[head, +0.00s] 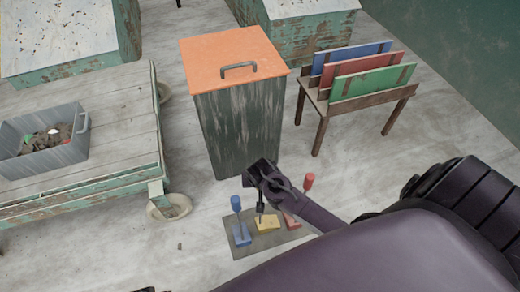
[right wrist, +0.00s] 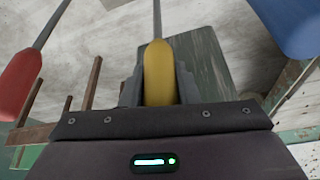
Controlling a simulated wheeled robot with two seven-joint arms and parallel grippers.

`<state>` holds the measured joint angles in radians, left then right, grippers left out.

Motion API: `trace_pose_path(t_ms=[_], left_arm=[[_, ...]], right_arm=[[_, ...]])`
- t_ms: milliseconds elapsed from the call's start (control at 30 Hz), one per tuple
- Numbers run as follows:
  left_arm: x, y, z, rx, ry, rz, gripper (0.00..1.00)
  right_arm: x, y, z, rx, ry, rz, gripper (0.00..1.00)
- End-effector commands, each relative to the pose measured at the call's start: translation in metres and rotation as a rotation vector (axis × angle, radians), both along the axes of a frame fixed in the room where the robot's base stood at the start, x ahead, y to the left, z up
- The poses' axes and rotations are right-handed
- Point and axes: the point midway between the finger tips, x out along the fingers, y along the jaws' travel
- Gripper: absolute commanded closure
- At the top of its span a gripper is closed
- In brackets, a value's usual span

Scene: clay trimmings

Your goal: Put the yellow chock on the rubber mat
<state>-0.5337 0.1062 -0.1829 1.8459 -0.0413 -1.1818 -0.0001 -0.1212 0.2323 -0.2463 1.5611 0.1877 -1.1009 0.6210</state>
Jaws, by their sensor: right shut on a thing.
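The yellow chock (head: 267,222) shows in the head view over the middle of the dark rubber mat (head: 248,248); I cannot tell whether it rests on it or hangs just above. A blue chock (head: 242,235) stands left of it and a red chock (head: 291,221) right of it, each with an upright handle. My right gripper (head: 260,190) is above the yellow chock, shut on its handle. In the right wrist view the yellow handle grip (right wrist: 158,72) is between the fingers; the chock's block is out of that view. My left gripper cannot be made out.
A tall bin with an orange lid (head: 225,55) stands just behind the mat. A wooden rack (head: 362,92) with coloured boards is at the right back. A cart (head: 90,120) carrying a grey tub (head: 60,155) is at the left. The floor left of the mat is mostly clear.

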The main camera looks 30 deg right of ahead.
Motion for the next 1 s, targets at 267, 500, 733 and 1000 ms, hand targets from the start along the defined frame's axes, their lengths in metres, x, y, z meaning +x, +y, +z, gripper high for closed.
trace_pose_path(t_ms=[267, 500, 733, 1000], left_arm=[[-0.0005, -0.0008, 0.0058, 0.000, 0.003, -0.003, 0.64], [0.0000, -0.0009, 0.0066, 0.000, 0.002, -0.003, 0.64], [0.0000, -0.0009, 0.0066, 0.000, 0.002, -0.003, 0.64], [0.0003, -0.0008, 0.0070, -0.001, -0.002, -0.002, 0.64]], right_arm=[[0.0016, 0.0000, -0.0042, 0.001, -0.006, -0.001, 1.00], [0.0003, -0.0001, -0.0078, 0.001, -0.002, -0.001, 0.63], [0.0002, -0.0001, -0.0078, 0.001, -0.002, -0.001, 0.50], [-0.0013, 0.0009, 0.0010, 0.000, -0.002, -0.001, 0.50]])
